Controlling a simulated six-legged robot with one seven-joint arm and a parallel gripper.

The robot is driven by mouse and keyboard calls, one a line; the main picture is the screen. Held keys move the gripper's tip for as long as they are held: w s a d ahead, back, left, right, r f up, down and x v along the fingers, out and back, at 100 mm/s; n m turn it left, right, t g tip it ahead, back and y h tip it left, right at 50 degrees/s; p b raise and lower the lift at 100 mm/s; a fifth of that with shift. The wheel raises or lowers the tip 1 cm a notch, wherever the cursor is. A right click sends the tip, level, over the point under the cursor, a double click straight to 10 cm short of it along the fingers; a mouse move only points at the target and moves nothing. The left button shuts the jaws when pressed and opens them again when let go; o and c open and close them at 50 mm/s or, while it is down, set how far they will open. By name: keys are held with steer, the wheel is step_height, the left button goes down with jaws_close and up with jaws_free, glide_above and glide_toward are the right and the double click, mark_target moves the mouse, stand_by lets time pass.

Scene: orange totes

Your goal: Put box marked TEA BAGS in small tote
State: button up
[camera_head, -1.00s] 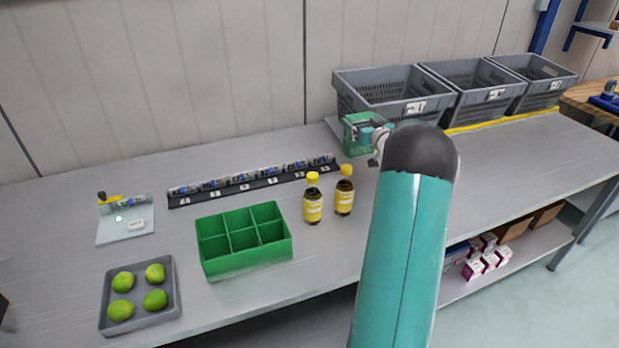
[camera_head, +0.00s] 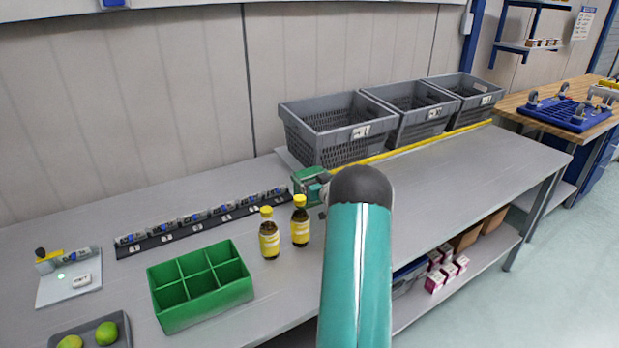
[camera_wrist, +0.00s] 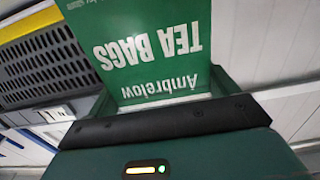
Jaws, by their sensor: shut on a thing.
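The green box marked TEA BAGS (camera_wrist: 150,45) fills the top middle of the wrist view, its white print upside down. My gripper (camera_wrist: 160,105) is shut on it. In the head view the box (camera_head: 305,177) shows behind the two bottles and just in front of the leftmost grey tote. My gripper (camera_head: 322,186) there is partly hidden by my arm. Three open grey totes stand in a row at the back: left (camera_head: 325,148), middle (camera_head: 415,126) and right (camera_head: 480,98). Their labels are too small to read, and none is orange.
Two yellow-capped bottles (camera_head: 269,240) stand near my arm. A green divided organizer (camera_head: 205,312), a black rack (camera_head: 160,242) and a grey tray of green fruit (camera_head: 125,335) are to the left. A yellow strip (camera_head: 430,144) runs before the totes. The bench at right is clear.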

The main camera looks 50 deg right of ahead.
steer(key=shift+w, duration=0.1)
steer(key=o, duration=1.1)
steer(key=shift+f, duration=0.15)
steer(key=shift+o, duration=1.1)
